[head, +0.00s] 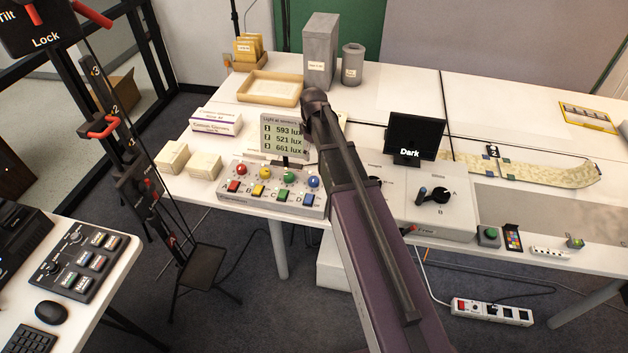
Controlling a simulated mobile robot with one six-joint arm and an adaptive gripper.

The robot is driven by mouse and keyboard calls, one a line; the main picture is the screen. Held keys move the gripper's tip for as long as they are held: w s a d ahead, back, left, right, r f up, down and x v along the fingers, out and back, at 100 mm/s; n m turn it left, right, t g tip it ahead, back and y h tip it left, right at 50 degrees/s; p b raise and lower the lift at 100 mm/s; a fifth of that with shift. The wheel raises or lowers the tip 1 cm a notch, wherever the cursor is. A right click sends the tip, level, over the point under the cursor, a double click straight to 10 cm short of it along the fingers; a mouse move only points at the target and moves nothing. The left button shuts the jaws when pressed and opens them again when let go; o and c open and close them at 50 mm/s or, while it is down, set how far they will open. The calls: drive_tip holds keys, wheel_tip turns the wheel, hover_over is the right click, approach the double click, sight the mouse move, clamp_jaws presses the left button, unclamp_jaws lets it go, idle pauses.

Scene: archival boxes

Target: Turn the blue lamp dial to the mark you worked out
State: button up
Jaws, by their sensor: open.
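The blue lamp dial (313,182) is a round knob at the right end of a row of red, yellow, green and blue dials on a pale control box (262,205). Square buttons in matching colours sit below the dials. The dial's marks are too small to read. Above the box a small display (282,136) headed with light at sensors reads 593, 521 and 661 lux; my arm covers its right edge. My arm reaches up from the bottom, passing just right of the blue dial. My gripper's fingers are not visible, hidden by the arm.
A black screen reading "Dark" (415,137) stands right of my arm, behind a box with a black rotary handle (440,194). Small cream boxes (205,165) stand left of the control box. A wooden tray (270,88) and a grey archival box (319,50) are farther back.

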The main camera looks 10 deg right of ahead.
sight(314, 179)
drive_tip(key=shift+f+b, duration=6.45)
drive_tip(key=shift+f, duration=0.15)
drive_tip(key=c, duration=1.2)
